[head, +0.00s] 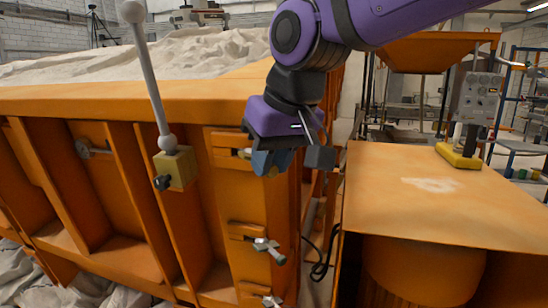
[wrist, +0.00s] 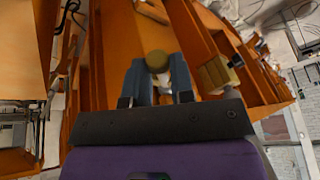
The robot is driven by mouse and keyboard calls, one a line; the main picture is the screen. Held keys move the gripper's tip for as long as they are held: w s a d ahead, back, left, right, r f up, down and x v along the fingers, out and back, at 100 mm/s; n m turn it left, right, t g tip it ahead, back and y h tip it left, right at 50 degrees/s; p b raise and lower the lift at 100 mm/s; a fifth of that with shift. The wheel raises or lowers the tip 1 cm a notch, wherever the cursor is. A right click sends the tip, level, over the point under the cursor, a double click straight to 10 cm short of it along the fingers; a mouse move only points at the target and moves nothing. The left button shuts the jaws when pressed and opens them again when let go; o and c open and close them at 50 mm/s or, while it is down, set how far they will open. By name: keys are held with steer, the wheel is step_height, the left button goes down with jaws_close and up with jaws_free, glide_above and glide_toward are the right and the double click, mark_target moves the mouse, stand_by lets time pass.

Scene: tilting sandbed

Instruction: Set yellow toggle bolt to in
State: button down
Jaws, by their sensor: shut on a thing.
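The yellow toggle bolt shows its round, dull yellow knob between my fingers in the wrist view (wrist: 157,61). In the head view only a pale metal piece at the upper bracket shows beside my gripper; the knob is hidden there. My gripper (head: 268,162) is at the upper bracket on the end post of the orange sandbed (head: 120,97). In the wrist view its two blue-grey fingers (wrist: 159,78) are shut on the knob, one on each side.
Below are a green-handled bolt (head: 268,250) and another bolt (head: 271,300). Left of my gripper, a yellow block (head: 175,168) carries a tall grey lever (head: 148,75). An orange table (head: 440,195) with a control box (head: 474,100) stands right.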

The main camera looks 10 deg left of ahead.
steer(key=s+a+m+t+h, duration=0.1)
steer(key=s+a+m+t, duration=0.1)
steer(key=a+m, duration=0.5)
steer(key=shift+s+f+m+h, duration=0.3)
steer(key=shift+s+m, duration=0.1)
steer(key=shift+m, duration=0.3)
steer(key=shift+a, duration=0.1)
steer(key=c, duration=1.1)
jaws_free()
steer(key=shift+r, duration=0.1)
steer(key=v, duration=1)
steer(key=shift+s+r, duration=0.2)
steer(key=shift+s, duration=0.15)
